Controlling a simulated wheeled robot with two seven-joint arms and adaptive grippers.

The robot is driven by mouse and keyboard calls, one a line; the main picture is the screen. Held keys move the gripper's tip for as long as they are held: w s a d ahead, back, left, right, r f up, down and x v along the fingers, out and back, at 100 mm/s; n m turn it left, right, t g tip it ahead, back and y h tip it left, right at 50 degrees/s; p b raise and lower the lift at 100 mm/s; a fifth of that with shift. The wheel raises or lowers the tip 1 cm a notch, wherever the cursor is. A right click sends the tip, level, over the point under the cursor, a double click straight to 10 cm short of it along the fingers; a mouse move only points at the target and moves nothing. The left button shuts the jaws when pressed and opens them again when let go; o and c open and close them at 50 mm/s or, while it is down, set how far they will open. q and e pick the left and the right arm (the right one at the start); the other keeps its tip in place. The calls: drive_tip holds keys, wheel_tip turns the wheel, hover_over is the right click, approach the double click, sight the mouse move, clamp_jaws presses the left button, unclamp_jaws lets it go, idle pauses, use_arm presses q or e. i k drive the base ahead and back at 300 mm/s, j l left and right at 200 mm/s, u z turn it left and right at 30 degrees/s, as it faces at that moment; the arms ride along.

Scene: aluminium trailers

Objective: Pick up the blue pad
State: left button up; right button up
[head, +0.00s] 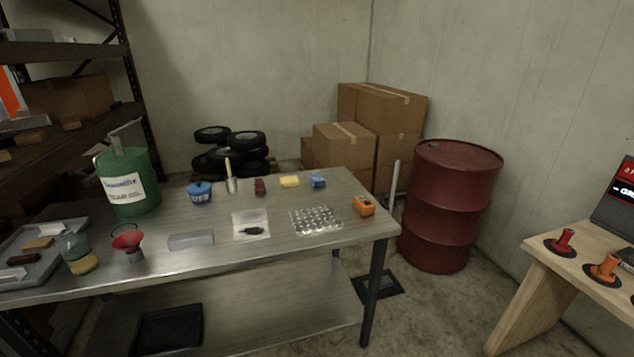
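A small blue block-shaped pad (318,181) lies near the back right of the metal table (275,258). A yellow pad (289,181) lies just to its left, apart from it. A round blue container (199,192) stands further left on the same table; it is not pad-shaped. Neither of my grippers shows in the head view.
Around the pad are a dark red item (260,187), a tray of round metal pieces (316,220) and an orange device (363,205). A green canister (128,181) stands at the left. A red drum (449,205) stands beyond the table's right end.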

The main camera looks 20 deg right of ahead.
sight(317, 180)
drive_tip(key=i+l+u, duration=0.1)
drive_tip(key=l+u, duration=0.35)
drive_tip(key=l, duration=0.95)
drive_tip(key=k+l+u, duration=0.1)
drive_tip(key=l+u, duration=0.4)
drive_tip(key=l, duration=0.85)
